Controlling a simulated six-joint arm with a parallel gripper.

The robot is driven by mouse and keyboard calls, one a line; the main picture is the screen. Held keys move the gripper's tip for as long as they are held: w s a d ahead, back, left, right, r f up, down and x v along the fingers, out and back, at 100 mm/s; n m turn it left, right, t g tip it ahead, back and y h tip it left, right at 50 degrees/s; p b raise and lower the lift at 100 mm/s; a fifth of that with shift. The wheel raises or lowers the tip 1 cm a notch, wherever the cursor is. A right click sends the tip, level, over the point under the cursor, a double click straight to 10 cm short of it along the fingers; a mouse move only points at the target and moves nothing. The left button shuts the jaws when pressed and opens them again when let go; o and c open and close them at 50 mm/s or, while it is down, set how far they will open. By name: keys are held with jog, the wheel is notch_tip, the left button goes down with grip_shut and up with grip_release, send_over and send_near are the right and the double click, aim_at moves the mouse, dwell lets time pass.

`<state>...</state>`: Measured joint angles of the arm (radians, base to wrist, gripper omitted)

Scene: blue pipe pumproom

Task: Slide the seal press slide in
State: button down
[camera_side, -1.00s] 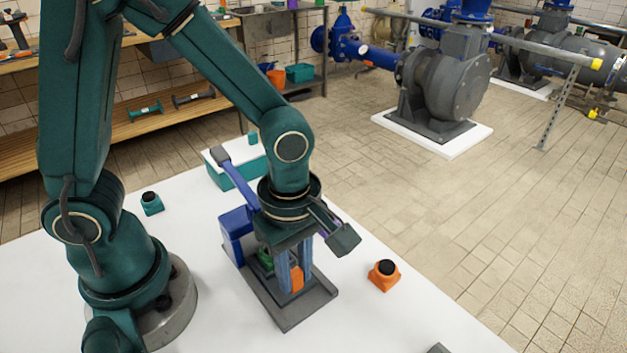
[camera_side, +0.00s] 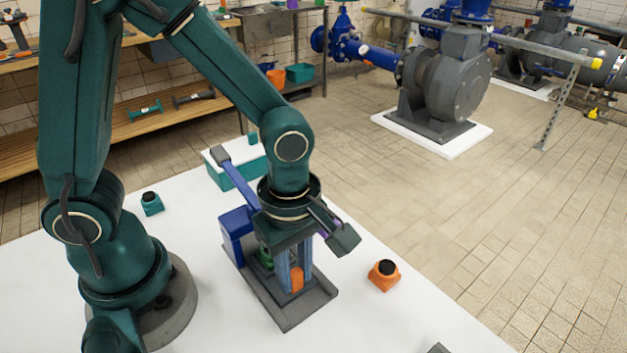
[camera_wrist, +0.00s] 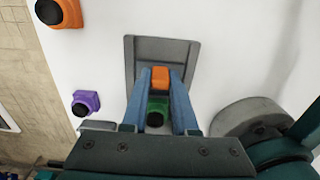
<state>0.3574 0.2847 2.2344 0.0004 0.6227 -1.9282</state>
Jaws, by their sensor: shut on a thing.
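The seal press stands on the white table, with a grey base (camera_side: 300,308), a blue-purple column (camera_side: 236,226) and a blue lever (camera_side: 238,181) raised to the upper left with a grey end. My gripper (camera_side: 294,283) points down over the base. Its blue fingers are shut on an orange block, seemingly the slide's handle (camera_side: 297,279), which also shows between the fingertips in the wrist view (camera_wrist: 161,78). A green part with a dark round top (camera_wrist: 156,112) sits behind it, between the fingers. My gripper hides much of the press.
An orange button block (camera_side: 384,275) stands right of the press, and a teal one (camera_side: 151,203) stands to the left. A teal box (camera_side: 228,178) is behind. A purple button block (camera_wrist: 86,103) shows in the wrist view.

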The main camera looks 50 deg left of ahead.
jog(key=shift+a, duration=2.5)
jog(key=c, duration=0.7)
grip_release()
jog(key=shift+r, duration=0.1)
jog(key=shift+r, duration=2.5)
